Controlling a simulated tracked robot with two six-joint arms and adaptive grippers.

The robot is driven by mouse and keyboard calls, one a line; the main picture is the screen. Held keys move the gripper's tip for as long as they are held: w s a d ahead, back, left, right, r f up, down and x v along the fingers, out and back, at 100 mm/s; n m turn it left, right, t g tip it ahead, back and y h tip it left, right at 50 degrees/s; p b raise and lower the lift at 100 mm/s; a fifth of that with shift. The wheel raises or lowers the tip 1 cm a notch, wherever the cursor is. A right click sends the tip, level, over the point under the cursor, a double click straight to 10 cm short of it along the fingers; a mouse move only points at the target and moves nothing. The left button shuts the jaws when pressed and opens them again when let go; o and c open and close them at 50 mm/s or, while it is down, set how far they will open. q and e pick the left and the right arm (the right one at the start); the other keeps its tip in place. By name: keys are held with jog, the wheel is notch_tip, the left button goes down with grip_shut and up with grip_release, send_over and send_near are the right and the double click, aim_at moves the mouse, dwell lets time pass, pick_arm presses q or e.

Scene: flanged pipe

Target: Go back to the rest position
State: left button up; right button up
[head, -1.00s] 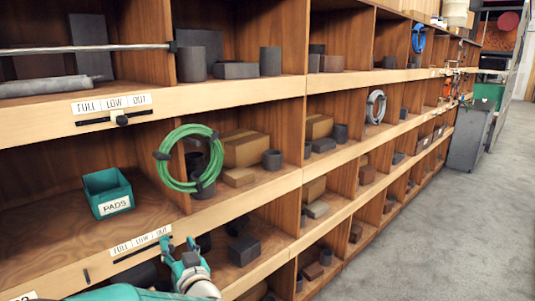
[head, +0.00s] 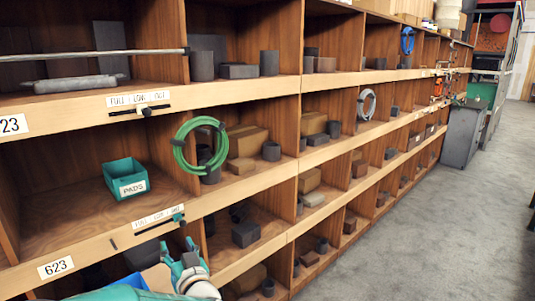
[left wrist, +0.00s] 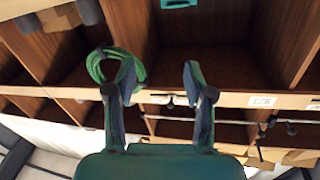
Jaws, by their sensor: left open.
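My left gripper (head: 180,258) is at the bottom of the head view, in front of the lower shelf compartments. Its two teal fingers are apart with nothing between them, and it stands below the teal slider (head: 179,219) of the lower FULL/LOW/OUT label strip (head: 157,217). The slider is at the OUT end. In the left wrist view, which looks upside down at the shelving, the fingers (left wrist: 159,75) are spread and empty, with the green hose coil (left wrist: 100,65) behind one finger. My right gripper is not in view.
The wooden shelving (head: 235,183) runs along the left. A teal PADS bin (head: 127,180) stands in a middle compartment, and the green coil (head: 178,150) hangs at a divider. A grey cabinet (head: 461,135) stands far back right. The grey floor (head: 430,235) to the right is mostly clear.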

pick_arm(q)
jog(key=s+d+f+m+g+h+b, duration=0.15)
jog(key=s+f+h, duration=0.25)
jog(key=f, duration=1)
jog(key=s+d+f+m+g+h+b, duration=0.1)
jog(key=s+d+f+m+g+h, duration=0.2)
jog(key=f, duration=1.1)
jog(key=s+d+f+g+h+b, duration=0.1)
jog(key=s+f+g+h, duration=0.1)
jog(key=s+f, duration=0.3)
jog(key=s+d+f+n+g+h+b, duration=0.1)
jog(key=s+f+g, duration=0.3)
jog(key=s, duration=1)
jog(key=s+d+f+n+g+h, duration=0.1)
jog(key=s+d+f+g+h, duration=0.2)
jog(key=s+f, duration=0.4)
jog(key=s+g, duration=0.1)
jog(key=s, duration=0.2)
jog(key=shift+f+h+b, duration=0.3)
jog(key=shift+f+b, duration=0.1)
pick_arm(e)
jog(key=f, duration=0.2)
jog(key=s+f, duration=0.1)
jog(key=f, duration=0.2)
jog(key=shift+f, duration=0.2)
pick_arm(q)
jog(key=shift+c, duration=1.1)
jog(key=shift+n, duration=0.25)
